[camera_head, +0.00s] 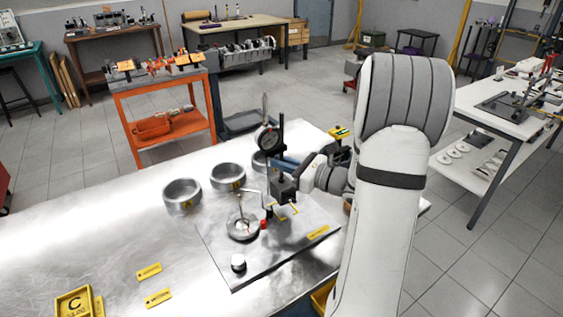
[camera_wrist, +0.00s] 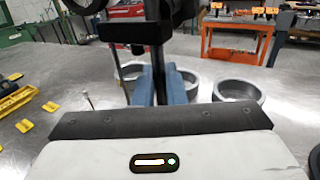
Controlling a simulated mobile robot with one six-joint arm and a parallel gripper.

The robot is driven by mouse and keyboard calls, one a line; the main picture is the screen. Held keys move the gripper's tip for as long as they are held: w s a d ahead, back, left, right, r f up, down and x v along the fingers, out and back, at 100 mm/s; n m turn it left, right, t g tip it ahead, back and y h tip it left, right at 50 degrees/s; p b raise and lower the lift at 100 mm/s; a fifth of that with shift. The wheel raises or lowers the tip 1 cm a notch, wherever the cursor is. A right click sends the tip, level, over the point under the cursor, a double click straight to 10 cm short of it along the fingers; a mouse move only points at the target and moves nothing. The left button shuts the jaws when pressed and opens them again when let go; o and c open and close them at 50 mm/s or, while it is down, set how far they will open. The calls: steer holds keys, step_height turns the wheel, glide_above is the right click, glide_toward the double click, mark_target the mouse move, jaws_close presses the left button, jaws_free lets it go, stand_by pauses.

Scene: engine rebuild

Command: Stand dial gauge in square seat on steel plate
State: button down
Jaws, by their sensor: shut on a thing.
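The dial gauge (camera_head: 267,140) is a round dark dial on an upright dark post with a block-like base (camera_head: 284,188). My gripper (camera_head: 292,172) is shut on the gauge's post; in the wrist view its blue-grey fingers (camera_wrist: 163,85) close around the dark post (camera_wrist: 157,70). The gauge looks about upright. The square seat (camera_head: 288,211) shows as yellow corner marks on the steel plate (camera_head: 240,279). The gauge base appears over or just behind these marks; I cannot tell whether it touches the plate.
A round metal piece (camera_head: 242,228) with a thin upright rod and a small cylinder (camera_head: 238,262) stand on the plate, left of the seat. Metal rings (camera_head: 182,197) stand behind, also in the wrist view (camera_wrist: 240,92). Yellow labels (camera_head: 149,271) and a yellow tray (camera_head: 62,304) lie front left.

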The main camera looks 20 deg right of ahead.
mark_target(283, 178)
steer(key=shift+f+b, duration=1.45)
steer(key=shift+f, duration=0.45)
steer(key=shift+f+b, duration=0.3)
steer(key=shift+f, duration=0.1)
steer(key=c, duration=1.4)
jaws_free()
steer(key=shift+f, duration=0.15)
steer(key=b+v, duration=0.1)
steer(key=v, duration=0.7)
